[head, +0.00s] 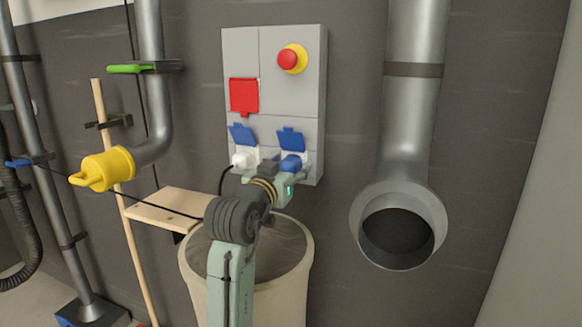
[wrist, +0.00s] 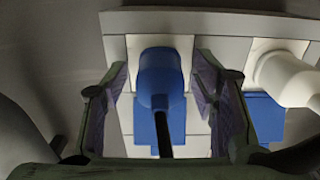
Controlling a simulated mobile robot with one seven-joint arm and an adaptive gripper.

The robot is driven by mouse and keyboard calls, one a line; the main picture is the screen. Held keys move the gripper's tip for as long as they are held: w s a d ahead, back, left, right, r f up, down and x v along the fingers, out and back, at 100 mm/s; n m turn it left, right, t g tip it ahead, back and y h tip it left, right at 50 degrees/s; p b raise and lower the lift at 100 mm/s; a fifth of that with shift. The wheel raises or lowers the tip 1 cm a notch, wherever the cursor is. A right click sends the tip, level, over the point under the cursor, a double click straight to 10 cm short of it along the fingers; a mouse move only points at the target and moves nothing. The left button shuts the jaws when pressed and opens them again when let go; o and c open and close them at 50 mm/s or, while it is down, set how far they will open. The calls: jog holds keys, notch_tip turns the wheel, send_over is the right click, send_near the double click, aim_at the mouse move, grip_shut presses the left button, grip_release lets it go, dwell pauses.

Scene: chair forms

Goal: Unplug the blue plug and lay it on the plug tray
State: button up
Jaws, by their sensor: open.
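The blue plug (head: 291,163) sits in the right-hand socket of the grey wall box, under a raised blue lid. In the wrist view the blue plug (wrist: 160,78) stands in its white socket with a black cable toward me. My gripper (wrist: 163,84) is open, with one finger on each side of the plug; small gaps show between fingers and plug. In the head view my gripper (head: 279,170) is at the box's lower right, partly covering the plug. A light wooden shelf (head: 165,207) on the wall at left may be the plug tray; no plug shows on it.
A white plug (head: 243,160) with a black cord sits in the left-hand socket, close beside my gripper. A round bin (head: 297,255) stands below the box. A yellow-capped duct (head: 105,168) is at left, an open duct (head: 398,230) at right.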

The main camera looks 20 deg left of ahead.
jog(key=shift+c, duration=0.3)
grip_shut()
dwell(0.6)
jog(key=s, duration=0.6)
jog(key=shift+a, duration=0.15)
dwell(1.0)
jog(key=shift+s, duration=0.1)
jog(key=s, duration=0.4)
jog(key=shift+s, duration=0.4)
dwell(0.5)
